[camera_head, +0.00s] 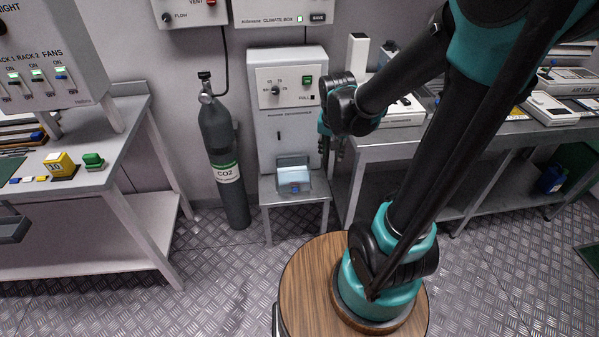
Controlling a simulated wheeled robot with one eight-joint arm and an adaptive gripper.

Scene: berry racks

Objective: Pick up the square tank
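A small, light-blue, square-looking tank (295,176) sits on a low grey stand, against the foot of a white wall unit; I take it to be the square tank. My arm reaches in from the upper right, and my gripper (331,158) points down just right of the tank and a little above the stand top. The gripper looks apart from the tank. Its fingers are small, dark and partly merged with the arm, so their opening is unclear.
The grey stand (269,197) is narrow. The white unit (291,122) rises behind it. A dark CO2 cylinder (220,150) stands to the left. A metal bench (355,153) is close on the right, another bench (108,183) at far left. Patterned floor (230,262) in front is clear.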

